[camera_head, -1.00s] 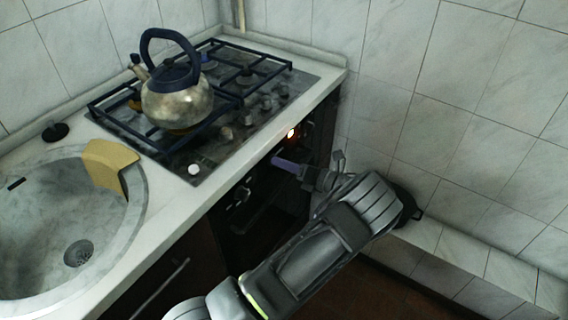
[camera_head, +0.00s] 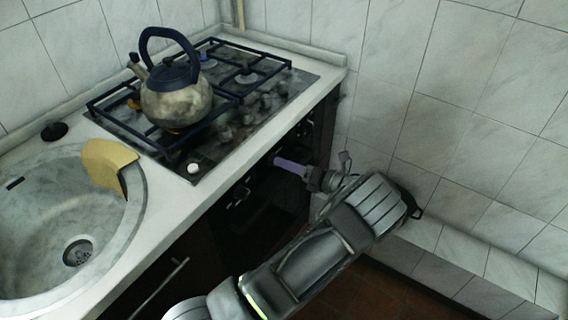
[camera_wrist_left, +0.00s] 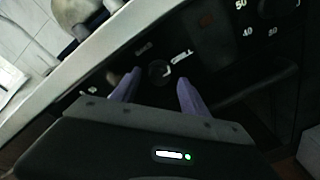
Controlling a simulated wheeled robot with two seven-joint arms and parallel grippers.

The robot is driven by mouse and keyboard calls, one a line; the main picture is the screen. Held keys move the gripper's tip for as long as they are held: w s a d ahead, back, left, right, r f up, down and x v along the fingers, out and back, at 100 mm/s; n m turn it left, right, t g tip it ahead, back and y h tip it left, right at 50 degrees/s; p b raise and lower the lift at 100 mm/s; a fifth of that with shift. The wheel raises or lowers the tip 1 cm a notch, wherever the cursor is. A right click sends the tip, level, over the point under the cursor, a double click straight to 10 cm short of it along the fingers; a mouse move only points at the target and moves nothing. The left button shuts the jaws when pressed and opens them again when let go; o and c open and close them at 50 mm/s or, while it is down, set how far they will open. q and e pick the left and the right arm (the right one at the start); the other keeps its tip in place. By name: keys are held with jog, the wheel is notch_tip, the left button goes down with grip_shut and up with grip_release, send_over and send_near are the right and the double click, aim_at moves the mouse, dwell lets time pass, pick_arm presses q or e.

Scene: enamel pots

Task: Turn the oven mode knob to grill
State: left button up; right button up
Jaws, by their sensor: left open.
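The dark oven mode knob (camera_wrist_left: 160,72) appears as a round dark shape on the black control panel, just beyond and between my left fingertips in the left wrist view. White markings surround it, but I cannot read them clearly or tell its setting. My left gripper (camera_wrist_left: 156,79) is open, its two purple fingers spread on either side of the knob; I cannot tell whether they touch it. In the head view my left gripper (camera_head: 277,162) is at the oven front (camera_head: 262,205), below the counter edge. My right gripper is not in view.
A kettle (camera_head: 176,100) stands on the gas hob (camera_head: 190,160). The sink (camera_head: 60,225) holds a yellow cloth (camera_head: 108,160) on its rim. A tiled wall (camera_head: 450,120) is at right.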

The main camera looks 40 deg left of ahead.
pick_arm(q)
jog(key=d, duration=0.6)
jog(key=shift+r+b, duration=0.3)
jog(key=shift+b, duration=0.05)
